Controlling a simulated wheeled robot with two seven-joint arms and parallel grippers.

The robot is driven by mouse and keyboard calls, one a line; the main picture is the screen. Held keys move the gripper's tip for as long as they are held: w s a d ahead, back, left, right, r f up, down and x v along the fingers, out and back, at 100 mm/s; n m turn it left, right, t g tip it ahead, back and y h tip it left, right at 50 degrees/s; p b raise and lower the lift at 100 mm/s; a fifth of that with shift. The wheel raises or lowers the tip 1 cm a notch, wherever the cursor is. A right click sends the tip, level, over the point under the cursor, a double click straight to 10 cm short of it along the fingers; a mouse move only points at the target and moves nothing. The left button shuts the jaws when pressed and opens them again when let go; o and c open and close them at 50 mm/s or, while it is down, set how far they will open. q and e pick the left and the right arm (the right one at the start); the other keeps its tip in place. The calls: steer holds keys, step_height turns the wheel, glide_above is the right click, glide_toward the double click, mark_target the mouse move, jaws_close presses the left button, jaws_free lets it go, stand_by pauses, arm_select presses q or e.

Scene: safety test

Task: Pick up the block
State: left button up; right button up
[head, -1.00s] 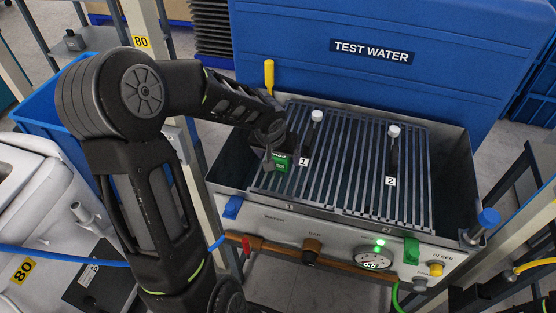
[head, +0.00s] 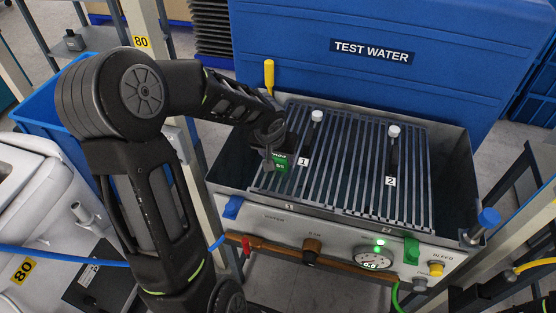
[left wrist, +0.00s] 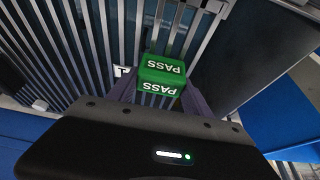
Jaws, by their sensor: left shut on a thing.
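The green block (head: 281,162) with white PASS lettering is at the left side of the slatted grate (head: 345,196) in the head view. My left gripper (head: 273,160) is at the block and partly covers it. In the left wrist view the block (left wrist: 162,76) sits between the two fingers of my left gripper (left wrist: 160,92), which is shut on it. The slats show behind the block. I cannot tell whether the block touches the grate. My right gripper is not in view.
The grate lies in a metal tank (head: 453,165) with raised walls. Two white-capped posts (head: 317,116) (head: 394,131) stand up from the grate. A blue TEST WATER lid (head: 420,80) rises behind. A front panel (head: 330,236) carries a gauge (head: 374,257) and valves.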

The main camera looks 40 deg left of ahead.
arm_select(q)
step_height(320, 180, up, 10)
steer(key=shift+r, duration=0.1)
stand_by(0.6)
stand_by(0.4)
steer(key=w+d+f+m, duration=0.1)
steer(key=d+f, duration=0.1)
steer(key=d, duration=0.3)
steer(key=w+d+f+m+h, duration=0.1)
steer(key=d, duration=0.5)
steer(key=w+d+f+m, duration=0.1)
steer(key=w+d+f, duration=0.1)
steer(key=d, duration=0.4)
steer(key=shift+d+f+m, duration=0.15)
steer(key=shift+f+m, duration=0.15)
steer(key=shift+m, duration=0.1)
